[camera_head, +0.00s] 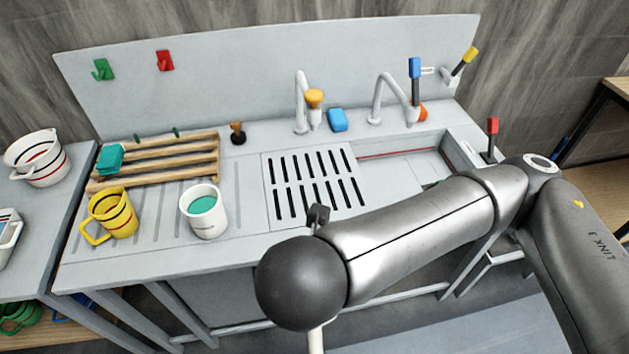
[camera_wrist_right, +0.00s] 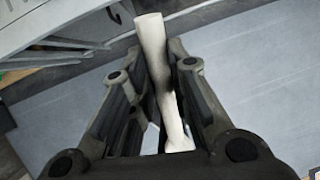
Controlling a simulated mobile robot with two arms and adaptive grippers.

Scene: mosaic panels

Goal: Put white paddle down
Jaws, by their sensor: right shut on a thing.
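The white paddle (camera_wrist_right: 152,45) is a pale rod between the two dark fingers of my right gripper (camera_wrist_right: 147,70) in the right wrist view. The gripper is shut on it, and the paddle's far end sticks out past the fingertips. In the head view a short white piece of the paddle (camera_head: 316,341) shows below the dark round end of my right arm, in front of the sink counter. My right gripper is mostly hidden there by my own arm. My left gripper is in neither view.
The sink counter (camera_head: 150,250) holds a yellow mug (camera_head: 113,213), a white mug (camera_head: 205,212) with teal contents, a wooden rack (camera_head: 170,160) and a slotted drain (camera_head: 312,183). A white jug (camera_head: 37,158) stands on the left table. Grey floor is clear below the paddle.

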